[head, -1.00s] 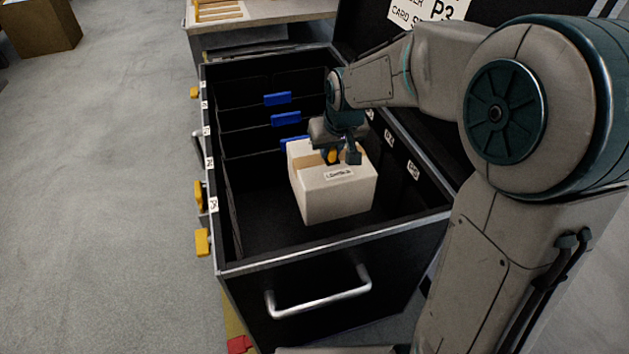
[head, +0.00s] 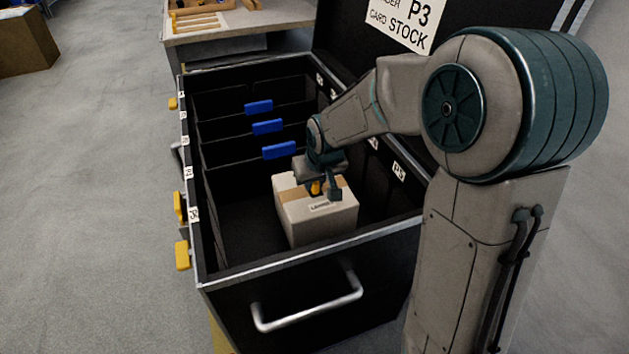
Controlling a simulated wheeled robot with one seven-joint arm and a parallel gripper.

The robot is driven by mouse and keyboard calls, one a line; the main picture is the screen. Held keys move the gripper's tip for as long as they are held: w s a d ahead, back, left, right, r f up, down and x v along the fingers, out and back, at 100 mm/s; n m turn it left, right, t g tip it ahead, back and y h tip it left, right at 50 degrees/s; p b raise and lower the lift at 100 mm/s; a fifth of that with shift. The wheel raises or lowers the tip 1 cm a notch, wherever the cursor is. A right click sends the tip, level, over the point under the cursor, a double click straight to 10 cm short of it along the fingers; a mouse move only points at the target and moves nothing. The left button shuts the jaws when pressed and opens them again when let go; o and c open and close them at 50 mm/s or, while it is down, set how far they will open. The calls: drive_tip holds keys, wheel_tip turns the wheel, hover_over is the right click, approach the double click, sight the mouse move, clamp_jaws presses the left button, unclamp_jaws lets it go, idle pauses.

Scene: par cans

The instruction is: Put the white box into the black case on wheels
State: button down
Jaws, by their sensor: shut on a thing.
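The white box (head: 318,222) is a pale carton with a tan tape strip and a small label. It is inside the open black case (head: 233,313), in the near compartment, below the rim. I cannot tell whether its underside touches the case floor. My gripper (head: 322,192) reaches down from above and is shut on the top of the box. Part of the box top is hidden by my gripper. The wheels of the case are not visible.
Black dividers with blue tabs (head: 267,127) split the far part of the case. Its lid, with a stock sign (head: 402,22), stands open behind. Yellow latches (head: 181,255) line the left side.

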drive_tip(key=shift+f+b, duration=0.35)
drive_tip(key=shift+f, duration=0.15)
drive_tip(key=c, duration=1.4)
unclamp_jaws()
drive_tip(key=shift+o, duration=0.2)
drive_tip(key=shift+r, duration=0.15)
drive_tip(key=shift+r+p, duration=0.3)
drive_tip(key=shift+p, duration=0.1)
drive_tip(key=p+v, duration=0.4)
drive_tip(key=v, duration=0.8)
drive_tip(key=s+d+m+g, duration=0.1)
drive_tip(key=s+d, duration=0.2)
drive_tip(key=s, duration=0.3)
drive_tip(key=s+d+f+m+g, duration=0.1)
drive_tip(key=s+d, duration=0.2)
drive_tip(key=s, duration=0.3)
drive_tip(key=s+d+m+h, duration=0.1)
drive_tip(key=s+d, duration=0.2)
drive_tip(key=s, duration=0.3)
drive_tip(key=shift+s+f+g, duration=0.35)
drive_tip(key=shift+g, duration=0.05)
drive_tip(key=shift+d, duration=0.1)
